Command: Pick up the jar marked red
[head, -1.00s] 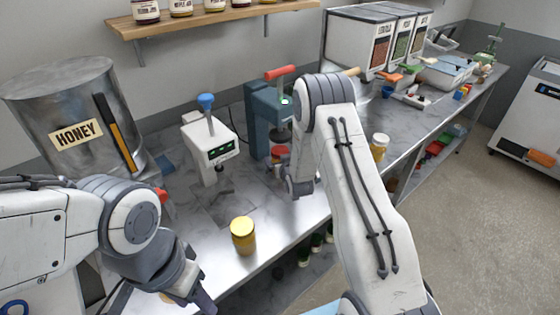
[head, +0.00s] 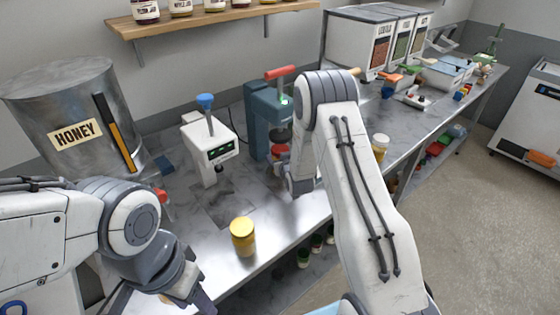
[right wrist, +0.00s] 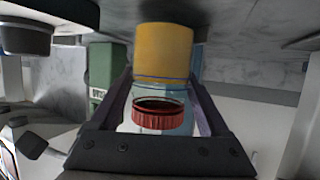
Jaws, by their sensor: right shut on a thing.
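The red-lidded jar (right wrist: 160,118) fills the middle of the right wrist view, with yellow contents and a clear band near its lid. My right gripper (right wrist: 160,88) is shut on it, one finger on each side. In the head view the jar's red top (head: 281,150) shows at the teal press, partly hidden by my right gripper (head: 300,183). I cannot tell whether the jar is clear of the counter. My left gripper (head: 186,288) hangs at the counter's front left, away from the jar; its fingers are not clear enough to judge.
The teal press (head: 264,115), a white machine with a blue knob (head: 208,148) and the honey tank (head: 75,115) stand behind. Another jar (head: 380,146) is right of my arm. Bare counter (head: 205,225) lies around the yellow-lidded jar.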

